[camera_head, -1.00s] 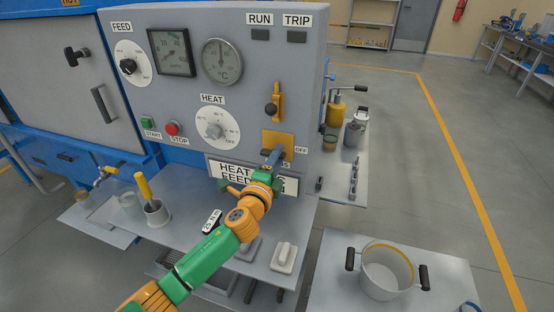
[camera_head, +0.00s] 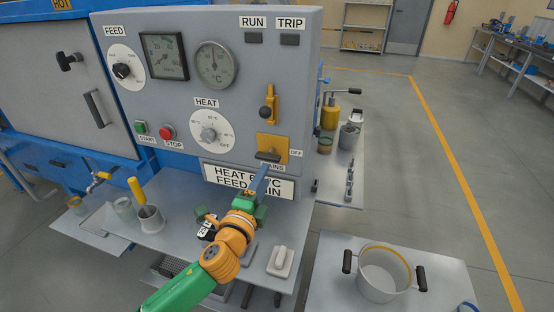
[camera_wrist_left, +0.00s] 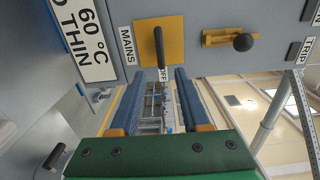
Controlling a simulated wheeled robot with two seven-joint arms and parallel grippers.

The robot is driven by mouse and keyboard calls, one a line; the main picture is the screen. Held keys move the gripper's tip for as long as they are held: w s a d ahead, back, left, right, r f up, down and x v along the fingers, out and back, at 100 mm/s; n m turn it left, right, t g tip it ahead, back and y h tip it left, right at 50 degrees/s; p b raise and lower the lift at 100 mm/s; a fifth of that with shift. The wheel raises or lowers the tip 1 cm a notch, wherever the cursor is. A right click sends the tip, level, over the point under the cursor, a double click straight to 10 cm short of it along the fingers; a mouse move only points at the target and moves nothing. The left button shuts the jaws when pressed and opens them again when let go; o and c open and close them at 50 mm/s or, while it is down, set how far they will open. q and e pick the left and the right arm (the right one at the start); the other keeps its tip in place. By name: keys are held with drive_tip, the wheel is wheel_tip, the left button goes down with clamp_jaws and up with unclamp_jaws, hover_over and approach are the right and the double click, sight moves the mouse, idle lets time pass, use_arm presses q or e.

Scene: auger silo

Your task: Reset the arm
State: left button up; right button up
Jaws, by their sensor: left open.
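My left arm comes in from the bottom of the head view, and its gripper (camera_head: 260,180) is in front of the panel, just below the mains switch. In the left wrist view the blue fingers of this gripper (camera_wrist_left: 158,100) stand apart with nothing between them. The mains switch has an orange plate (camera_head: 273,145) and a dark handle (camera_head: 267,156). In the wrist view the handle (camera_wrist_left: 158,48) lies beyond the fingertips, clear of them, with its tip by the OFF label. My right gripper is in neither view.
A two-handled pot (camera_head: 383,275) stands on a table at lower right. Open floor (camera_head: 400,190) lies to the right.

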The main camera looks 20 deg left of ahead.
use_arm(q)
drive_tip(key=s+a+f+n+g+y, duration=0.2)
drive_tip(key=s+f+n+g, duration=0.4)
drive_tip(key=s+f+n, duration=0.55)
drive_tip(key=s+d+f+n+g+h, duration=0.1)
drive_tip(key=s+f+n+g, duration=0.3)
drive_tip(key=s, duration=0.5)
drive_tip(key=s+f+n+g+h, duration=0.1)
drive_tip(key=s+f+g, duration=0.35)
drive_tip(key=s, duration=0.35)
wheel_tip(320, 180, down, 18)
drive_tip(key=s+g, duration=0.1)
drive_tip(key=s, duration=0.2)
drive_tip(key=s+a+f+g, duration=0.1)
drive_tip(key=s+a+f, duration=0.1)
drive_tip(key=s+f, duration=0.8)
drive_tip(key=shift+s+y, duration=0.3)
drive_tip(key=shift+s, duration=0.55)
drive_tip(key=shift+d+g, duration=0.1)
drive_tip(key=shift+g, duration=0.15)
drive_tip(key=shift+c, duration=0.2)
